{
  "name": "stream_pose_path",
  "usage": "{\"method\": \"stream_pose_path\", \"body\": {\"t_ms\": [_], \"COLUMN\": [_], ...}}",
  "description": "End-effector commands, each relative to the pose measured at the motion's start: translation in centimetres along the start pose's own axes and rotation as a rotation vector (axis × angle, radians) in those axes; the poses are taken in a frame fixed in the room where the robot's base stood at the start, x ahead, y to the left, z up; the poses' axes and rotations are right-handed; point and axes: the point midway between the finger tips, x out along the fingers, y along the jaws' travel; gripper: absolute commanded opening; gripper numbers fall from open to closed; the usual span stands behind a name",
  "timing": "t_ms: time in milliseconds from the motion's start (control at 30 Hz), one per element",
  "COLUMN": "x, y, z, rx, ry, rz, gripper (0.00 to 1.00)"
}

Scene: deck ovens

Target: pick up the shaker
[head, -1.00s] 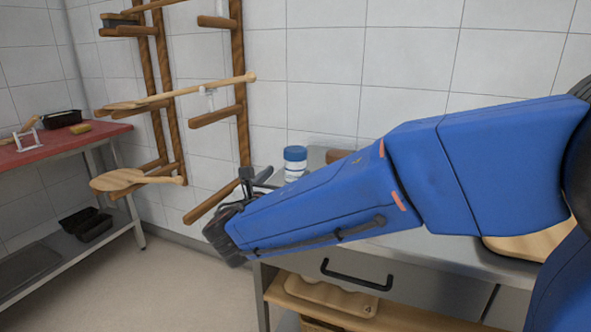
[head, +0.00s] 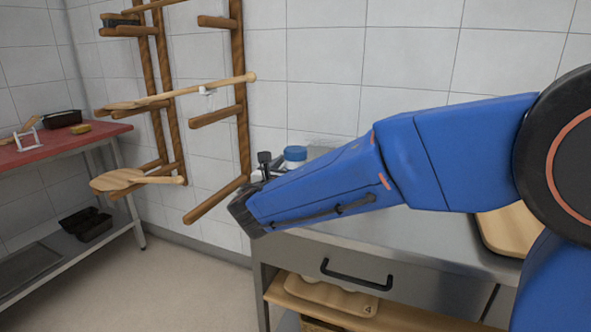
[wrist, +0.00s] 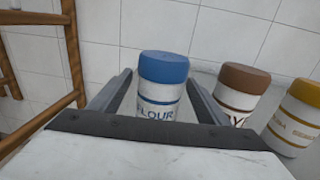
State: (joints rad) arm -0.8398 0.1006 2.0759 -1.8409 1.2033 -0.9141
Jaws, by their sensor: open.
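A white shaker with a blue lid (wrist: 164,68) stands upright, its label reading something like "FLOUR". My gripper (wrist: 160,80) is open, with one finger on either side of this shaker in the wrist view. The shaker's lower part is hidden behind the gripper body, and I cannot tell whether the fingers touch it. In the head view only its blue lid (head: 295,153) shows clearly above my arm.
A brown-lidded shaker (wrist: 244,80) and a yellow-lidded shaker (wrist: 308,95) stand close to the right. A tiled wall is just behind. A wooden peel rack (head: 243,110) is at the left. The steel counter (head: 400,238) has a drawer.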

Motion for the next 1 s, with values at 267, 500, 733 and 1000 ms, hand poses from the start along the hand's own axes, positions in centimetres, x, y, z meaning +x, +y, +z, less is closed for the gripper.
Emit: {"method": "stream_pose_path", "body": {"t_ms": [267, 500, 733, 1000], "x": [0.0, -0.1, -0.1, -0.1], "y": [0.0, 0.0, 0.0, 0.0], "z": [0.0, 0.1, 2.3, 7.2], "rx": [0.000, 0.000, 0.003, 0.005], "ry": [0.000, 0.000, -0.002, -0.002], "rz": [0.000, 0.000, 0.001, 0.000], "gripper": [0.20, 0.19, 0.19, 0.19]}}
